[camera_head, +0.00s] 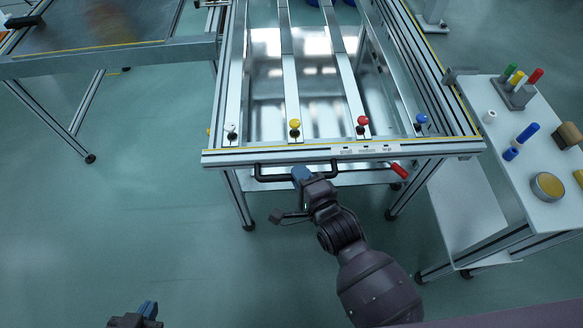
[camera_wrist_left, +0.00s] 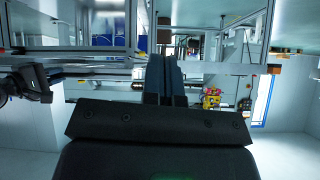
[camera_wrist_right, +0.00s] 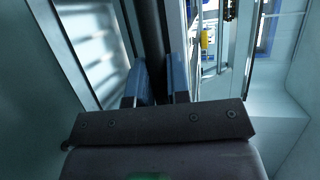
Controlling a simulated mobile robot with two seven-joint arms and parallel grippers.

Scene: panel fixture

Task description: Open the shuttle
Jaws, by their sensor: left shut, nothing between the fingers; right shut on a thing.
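The shuttle is a wide aluminium frame (camera_head: 330,155) with shiny metal panels between its long rails, in the middle of the head view. A black handle bar (camera_head: 270,179) runs along below its front edge. My right gripper (camera_head: 302,175) is shut on this bar, left of its middle. In the right wrist view the bar (camera_wrist_right: 152,40) passes between the blue fingers. A red-tipped lever (camera_head: 399,170) sticks out under the front edge, right of the bar. My left gripper (camera_head: 148,309) is shut and empty at the bottom left, well away from the frame; its fingers (camera_wrist_left: 165,78) touch in the left wrist view.
White, yellow (camera_head: 295,124), red (camera_head: 363,121) and blue (camera_head: 421,119) knobs stand along the front rail. A white side table (camera_head: 500,140) with markers and a round tin (camera_head: 548,186) stands at right. Another metal table (camera_head: 100,45) is at upper left. The floor in front is clear.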

